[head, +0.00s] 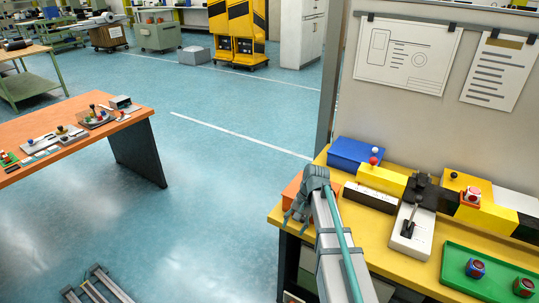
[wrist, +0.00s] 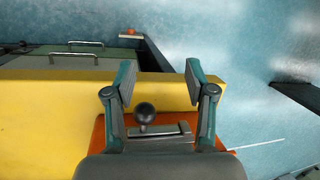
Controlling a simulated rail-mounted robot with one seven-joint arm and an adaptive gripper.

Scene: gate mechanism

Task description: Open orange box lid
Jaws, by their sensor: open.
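The orange box (head: 291,187) sits at the left end of the yellow workbench, mostly hidden behind my gripper in the head view. In the wrist view the orange box (wrist: 98,136) shows below the fingers, with a dark round knob (wrist: 145,112) and a grey metal strip (wrist: 160,131) on top. My gripper (wrist: 159,80) is open and empty, its two fingers spread on either side above the box. The knob lies between the fingers, nearer the left one, and no contact with it is visible. The lid looks shut, though much of it is hidden.
A blue box (head: 357,153) and a yellow block with a red knob (head: 382,177) stand behind and right of the orange box. A white lever unit (head: 411,232) and a green tray (head: 490,277) are further right. Open floor lies left of the workbench (head: 375,236).

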